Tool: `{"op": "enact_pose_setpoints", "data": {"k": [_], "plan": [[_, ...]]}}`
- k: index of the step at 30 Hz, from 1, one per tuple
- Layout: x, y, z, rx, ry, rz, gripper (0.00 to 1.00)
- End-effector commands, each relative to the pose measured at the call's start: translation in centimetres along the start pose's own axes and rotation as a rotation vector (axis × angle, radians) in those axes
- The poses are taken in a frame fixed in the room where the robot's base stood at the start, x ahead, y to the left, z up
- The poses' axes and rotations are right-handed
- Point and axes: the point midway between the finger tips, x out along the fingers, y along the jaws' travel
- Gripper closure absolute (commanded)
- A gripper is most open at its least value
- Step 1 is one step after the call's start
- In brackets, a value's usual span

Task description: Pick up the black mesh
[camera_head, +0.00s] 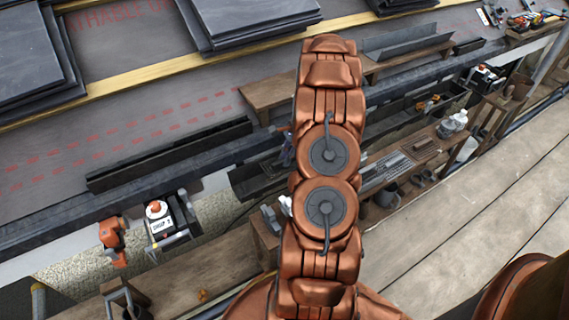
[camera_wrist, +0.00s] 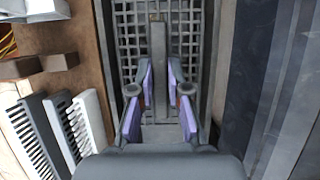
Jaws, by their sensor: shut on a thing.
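The black mesh (camera_wrist: 190,38) shows in the wrist view as a dark square grid with a raised bar (camera_wrist: 158,62) along its middle. My gripper (camera_wrist: 160,82), with purple pads, is around this bar and shut on the mesh. The near part of the mesh is hidden behind the gripper body. In the head view my copper-coloured arm covers most of this spot, and only a bit of my gripper (camera_head: 287,148) shows at the arm's left side, over the dark gutter (camera_head: 250,180).
Dark slates (camera_head: 245,20) lie on the roof above a yellow batten (camera_head: 180,65). A wooden shelf (camera_head: 400,175) with tools runs right of the arm. In the wrist view, slotted grey and white pieces (camera_wrist: 62,130) stand left of the mesh. An orange tool (camera_head: 112,238) lies lower left.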

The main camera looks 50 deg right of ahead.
Motion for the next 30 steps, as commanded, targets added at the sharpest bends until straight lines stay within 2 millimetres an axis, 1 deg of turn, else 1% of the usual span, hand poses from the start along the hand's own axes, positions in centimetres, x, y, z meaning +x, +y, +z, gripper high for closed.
{"op": "enact_pose_setpoints", "data": {"k": [18,30], "plan": [[-0.2,0.0,0.1,-0.002,0.002,0.000,1.00],[-7.7,-0.1,3.2,-0.001,0.000,-0.002,1.00]]}}
